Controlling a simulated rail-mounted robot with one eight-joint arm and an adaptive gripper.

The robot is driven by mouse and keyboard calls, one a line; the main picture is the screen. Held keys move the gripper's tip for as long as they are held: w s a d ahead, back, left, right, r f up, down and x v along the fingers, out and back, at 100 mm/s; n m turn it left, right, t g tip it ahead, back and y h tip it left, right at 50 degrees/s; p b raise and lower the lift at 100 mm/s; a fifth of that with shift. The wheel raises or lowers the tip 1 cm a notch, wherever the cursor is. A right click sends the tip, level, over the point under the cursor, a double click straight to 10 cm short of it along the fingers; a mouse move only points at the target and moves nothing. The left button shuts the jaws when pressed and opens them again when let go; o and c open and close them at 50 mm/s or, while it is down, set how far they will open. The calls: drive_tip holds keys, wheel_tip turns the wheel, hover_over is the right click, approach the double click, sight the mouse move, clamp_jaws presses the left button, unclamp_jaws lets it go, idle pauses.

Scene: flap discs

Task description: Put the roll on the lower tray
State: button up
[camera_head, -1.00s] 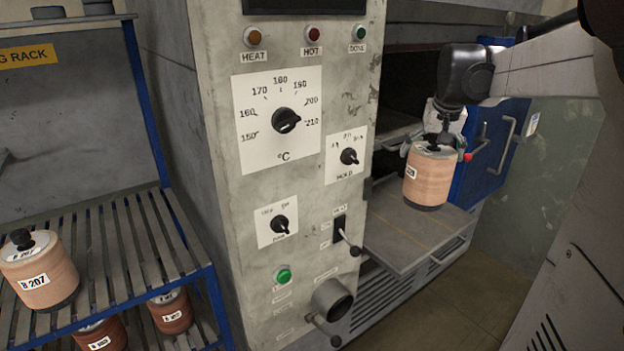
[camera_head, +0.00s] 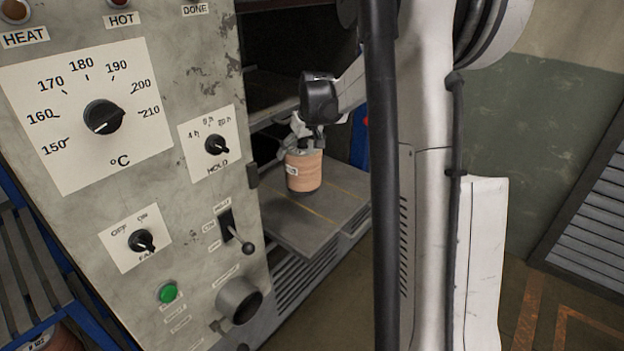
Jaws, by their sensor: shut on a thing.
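The roll (camera_head: 305,172) is a tan-orange cylinder with a white label, upright in the middle of the camera_head view. My gripper (camera_head: 303,143) is shut on its top from above. The lower tray (camera_head: 318,225) is a flat grey plate with thin yellowish lines, extending out of the oven's opening. The roll is over the tray's inner part. I cannot tell whether its base touches the tray.
The oven's control panel (camera_head: 130,150), with dials, a lever and a round pipe (camera_head: 240,300), stands left of the tray. A blue rack (camera_head: 35,275) shows at the lower left. Floor is open at the lower right.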

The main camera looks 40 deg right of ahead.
drive_tip(key=s+d+f, duration=0.1)
drive_tip(key=d+f, duration=1)
drive_tip(key=shift+s+d, duration=0.2)
drive_tip(key=shift+s, duration=0.05)
idle(0.4)
drive_tip(key=o, duration=1.5)
drive_tip(key=shift+f, duration=0.1)
drive_tip(key=shift+c, duration=0.2)
drive_tip(key=shift+o, duration=0.4)
